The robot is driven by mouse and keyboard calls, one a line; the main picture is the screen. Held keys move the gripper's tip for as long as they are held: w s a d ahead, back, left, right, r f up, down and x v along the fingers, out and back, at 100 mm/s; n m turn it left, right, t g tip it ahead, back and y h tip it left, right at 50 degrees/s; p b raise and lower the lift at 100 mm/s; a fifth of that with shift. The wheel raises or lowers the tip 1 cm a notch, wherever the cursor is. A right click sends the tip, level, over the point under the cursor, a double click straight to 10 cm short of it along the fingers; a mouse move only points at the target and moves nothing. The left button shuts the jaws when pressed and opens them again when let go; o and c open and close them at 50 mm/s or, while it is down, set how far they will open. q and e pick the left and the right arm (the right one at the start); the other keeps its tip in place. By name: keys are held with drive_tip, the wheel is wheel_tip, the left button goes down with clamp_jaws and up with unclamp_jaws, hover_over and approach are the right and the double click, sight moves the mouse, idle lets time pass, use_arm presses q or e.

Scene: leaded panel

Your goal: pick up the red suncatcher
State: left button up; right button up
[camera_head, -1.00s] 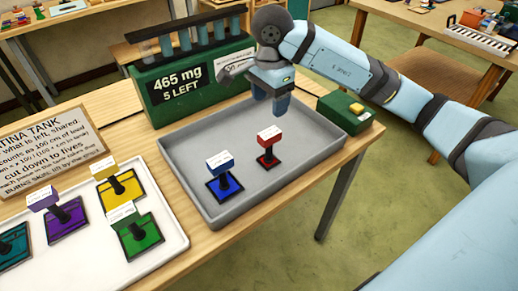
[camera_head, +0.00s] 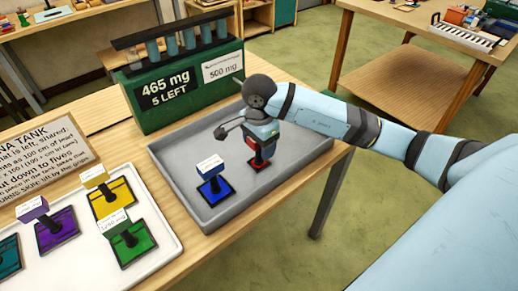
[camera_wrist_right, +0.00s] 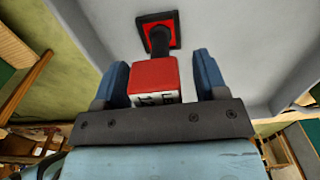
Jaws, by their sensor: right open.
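The red suncatcher (camera_head: 257,164) stands in the grey tray (camera_head: 190,215), partly hidden behind my right gripper. It has a dark-edged red square base, a black stem and a red block on top with a white label. In the right wrist view the block of the red suncatcher (camera_wrist_right: 154,74) sits between the two blue fingers, with a gap on each side. My right gripper (camera_head: 262,140) is open around the block in the head view; the wrist view also shows the right gripper (camera_wrist_right: 162,78). My left gripper is not in view.
A blue suncatcher (camera_head: 214,184) stands close to the left in the same tray. A white tray (camera_head: 172,252) at left holds several other coloured pieces. A green rack (camera_head: 150,110) with blue tubes, reading "465 mg, 5 LEFT", stands behind the grey tray.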

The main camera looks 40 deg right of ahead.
drive_tip(key=c, duration=1.1)
drive_tip(key=shift+o, duration=0.2)
